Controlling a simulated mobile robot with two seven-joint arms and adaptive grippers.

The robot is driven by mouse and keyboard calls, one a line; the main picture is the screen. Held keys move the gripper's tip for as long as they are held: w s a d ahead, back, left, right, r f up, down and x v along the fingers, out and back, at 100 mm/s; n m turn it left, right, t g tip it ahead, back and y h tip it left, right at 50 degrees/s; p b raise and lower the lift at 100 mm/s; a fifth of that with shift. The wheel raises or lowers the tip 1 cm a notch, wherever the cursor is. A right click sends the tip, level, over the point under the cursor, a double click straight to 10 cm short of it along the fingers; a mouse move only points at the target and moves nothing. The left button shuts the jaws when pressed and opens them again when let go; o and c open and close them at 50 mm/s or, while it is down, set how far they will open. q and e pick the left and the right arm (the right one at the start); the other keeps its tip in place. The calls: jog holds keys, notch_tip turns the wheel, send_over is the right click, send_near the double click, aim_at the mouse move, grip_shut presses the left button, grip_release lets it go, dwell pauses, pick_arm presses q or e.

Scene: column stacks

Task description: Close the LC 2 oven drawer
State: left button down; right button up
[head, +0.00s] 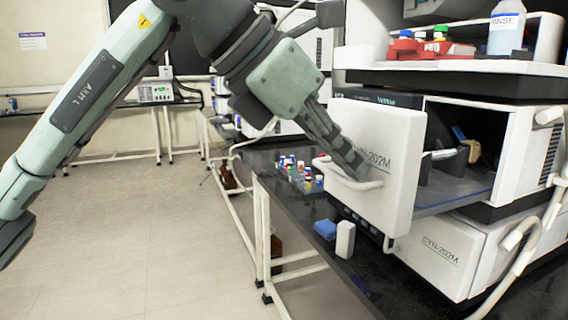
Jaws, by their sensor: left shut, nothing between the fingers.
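The oven drawer stands pulled out toward me at the right of the head view. Its white front panel (402,150) carries a "CYN-202M" label and a curved white handle (340,182). The drawer's grey tray (455,192) shows between the panel and the oven housing. My left gripper (350,165) is shut and empty. Its fingertips are in front of the panel at the handle, overlapping the label; I cannot tell whether they touch. No "LC 2" marking is readable. My right gripper is not in view.
A lower white unit (438,250), also labelled "CYN-202M", sits below the open drawer. A vial rack (300,176) stands behind. Bottles stand on the shelf above. The floor at left is clear.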

pick_arm(q)
send_near(439, 190)
jog(key=d, duration=0.2)
jog(key=w+d+p, duration=0.1)
jog(key=d, duration=0.1)
jog(key=w+d, duration=0.1)
jog(key=d, duration=0.1)
jog(key=shift+w+d, duration=0.1)
jog(key=shift+d, duration=0.25)
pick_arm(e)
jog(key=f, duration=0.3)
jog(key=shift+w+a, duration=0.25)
pick_arm(q)
jog(key=shift+r, duration=0.15)
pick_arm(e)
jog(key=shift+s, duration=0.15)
